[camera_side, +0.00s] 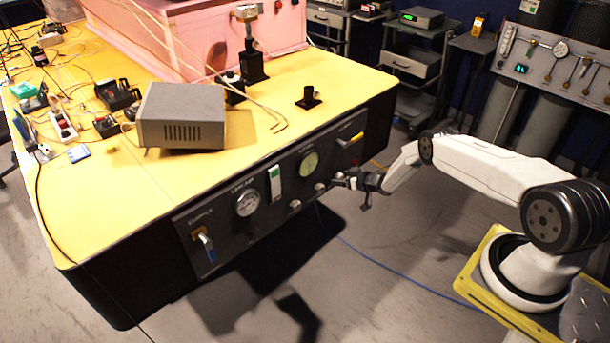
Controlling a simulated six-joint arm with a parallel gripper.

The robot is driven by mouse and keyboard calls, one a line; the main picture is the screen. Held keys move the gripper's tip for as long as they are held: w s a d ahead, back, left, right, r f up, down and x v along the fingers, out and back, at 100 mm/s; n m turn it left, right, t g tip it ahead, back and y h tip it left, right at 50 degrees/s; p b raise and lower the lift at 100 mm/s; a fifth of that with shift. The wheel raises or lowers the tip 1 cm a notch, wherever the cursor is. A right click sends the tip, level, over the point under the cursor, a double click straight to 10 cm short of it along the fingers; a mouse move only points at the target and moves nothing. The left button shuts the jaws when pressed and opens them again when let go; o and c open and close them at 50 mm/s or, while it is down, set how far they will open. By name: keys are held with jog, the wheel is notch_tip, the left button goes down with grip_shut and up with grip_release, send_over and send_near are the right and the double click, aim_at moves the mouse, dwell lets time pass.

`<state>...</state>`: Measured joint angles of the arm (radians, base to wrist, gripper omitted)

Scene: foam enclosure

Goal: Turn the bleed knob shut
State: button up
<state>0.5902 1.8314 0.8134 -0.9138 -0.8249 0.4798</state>
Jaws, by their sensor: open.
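The dark control panel (272,222) is on the front face of the yellow-topped table. Small silver knobs show along its lower part, one (295,204) below the middle and another (320,187) below the right gauge. I cannot read which is labelled bleed. My gripper (349,183) is open, in front of the panel's lower right part, close to the small knobs there. It partly hides that area. Whether a finger touches a knob, or a knob is between the fingers, is too small to tell.
The panel carries two round gauges (247,202) (309,164), a blue-handled supply valve (206,243) at left and a yellow lever (356,137) at right. A blue cable (370,258) lies on the open floor.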

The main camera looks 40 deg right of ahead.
grip_shut()
dwell(0.3)
jog(key=shift+d+f+m+y, duration=0.1)
jog(key=shift+m+y, duration=1)
jog(key=shift+m, duration=0.5)
grip_release()
